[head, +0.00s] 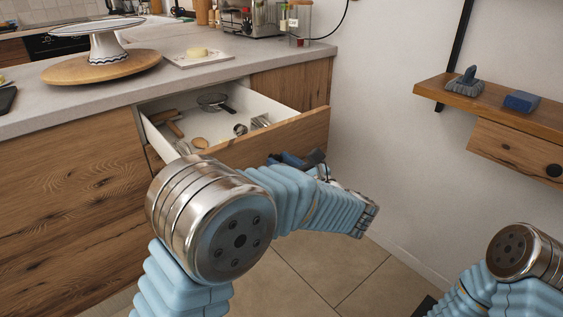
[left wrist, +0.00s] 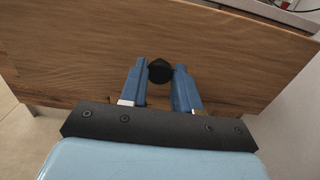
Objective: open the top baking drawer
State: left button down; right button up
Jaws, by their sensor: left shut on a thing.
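The top baking drawer (head: 285,138) is pulled out from the wooden counter and its white inside shows in the head view. A rolling pin, a strainer and several small tools lie in it. In the left wrist view the wooden drawer front (left wrist: 80,55) fills most of the picture. Its dark round knob (left wrist: 160,70) sits between the fingertips of my left gripper (left wrist: 160,77). My left gripper (head: 300,160) is shut on the knob, in front of the drawer in the head view; my arm partly hides it. My right gripper is out of view; only part of my right arm shows.
The counter (head: 210,75) holds a cake stand (head: 105,45) on a round board, a small board with a yellow item, a toaster and jars. A wall shelf (head: 500,105) with a drawer below is at right. Tiled floor (head: 340,275) is clear below.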

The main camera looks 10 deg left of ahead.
pick_arm(q)
jog(key=c, duration=0.8)
grip_release()
jog(key=shift+c, duration=0.2)
jog(key=v, duration=1.3)
jog(key=shift+s+d+b, duration=0.25)
jog(key=shift+d+b, duration=0.05)
jog(key=shift+b, duration=0.15)
jog(key=shift+f, duration=0.15)
